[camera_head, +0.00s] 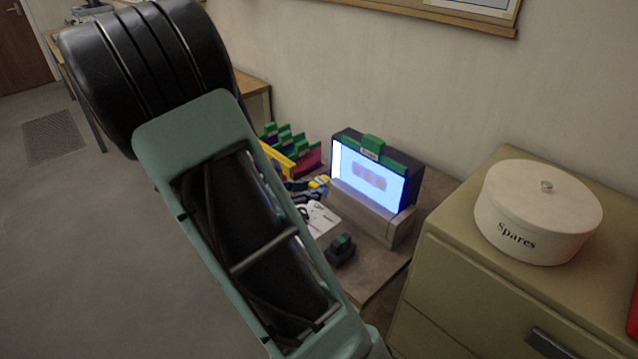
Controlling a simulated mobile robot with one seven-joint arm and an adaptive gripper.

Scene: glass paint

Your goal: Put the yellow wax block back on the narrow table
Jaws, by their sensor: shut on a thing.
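My gripper is not in view; my own black and teal arm fills the left and middle of the head view. I cannot make out a yellow wax block. A yellow piece (277,160) shows beside the arm among the coloured things, but I cannot tell what it is. A wooden table (254,85) against the wall is partly hidden behind my arm. I cannot tell whether it is the narrow table.
A low brown surface (385,287) bears a lit screen box (367,178), green stepped racks (290,140), a white sheet (320,219) and a small dark green-topped object (341,249). An olive drawer cabinet (480,290) at right bears a round "Spares" box (538,212). Floor at left is clear.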

